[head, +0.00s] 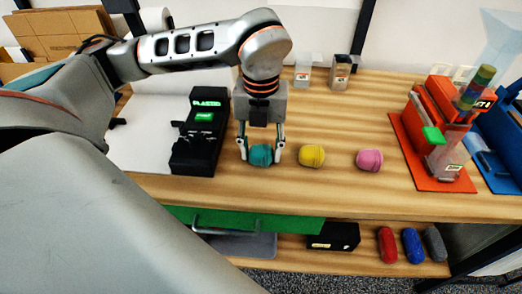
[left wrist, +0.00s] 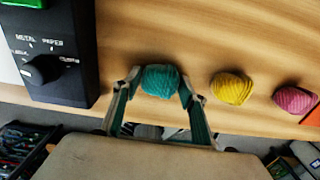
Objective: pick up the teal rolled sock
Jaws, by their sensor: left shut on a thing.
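The teal rolled sock (head: 261,156) is on the wooden table, first in a row with a yellow rolled sock (head: 311,156) and a pink rolled sock (head: 369,160). My left gripper (head: 261,152) points down from above and is shut on the teal sock, one finger on each side of it. In the left wrist view the teal sock (left wrist: 160,80) sits between the two fingertips (left wrist: 160,88). I cannot tell whether it is lifted off the table. My right gripper is in neither view.
A black box with green labels (head: 201,135) stands just left of the gripper. Red (head: 440,140) and blue (head: 489,165) stations are at the right. Two small containers (head: 303,70) stand at the back. A lower shelf (head: 290,249) holds red, blue and grey rolls.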

